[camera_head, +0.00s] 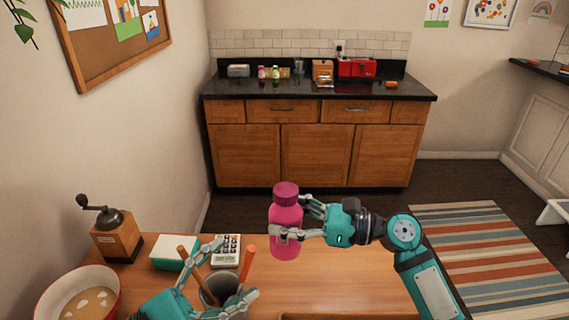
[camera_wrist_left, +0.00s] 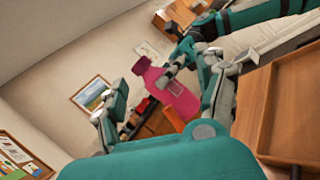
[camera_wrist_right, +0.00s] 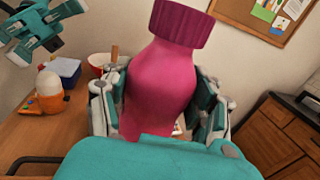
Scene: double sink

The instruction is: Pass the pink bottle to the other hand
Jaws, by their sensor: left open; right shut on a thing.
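The pink bottle (camera_head: 287,215) with a darker cap is held upright above the wooden table in the head view. My right gripper (camera_head: 290,222) is shut on its body from the right. In the right wrist view the bottle (camera_wrist_right: 163,80) fills the space between the fingers, and its lower end is hidden. My left gripper (camera_head: 236,268) is open and empty, lower and to the left of the bottle, apart from it. In the left wrist view the bottle (camera_wrist_left: 172,92) appears beyond the open fingers, with the right gripper on it.
On the table stand a coffee grinder (camera_head: 117,235), a bowl (camera_head: 42,307), a teal-and-white box (camera_head: 175,252), a calculator (camera_head: 226,250) and a dark cup (camera_head: 221,287) with sticks, close to my left gripper. The table's right part (camera_head: 350,285) is clear.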

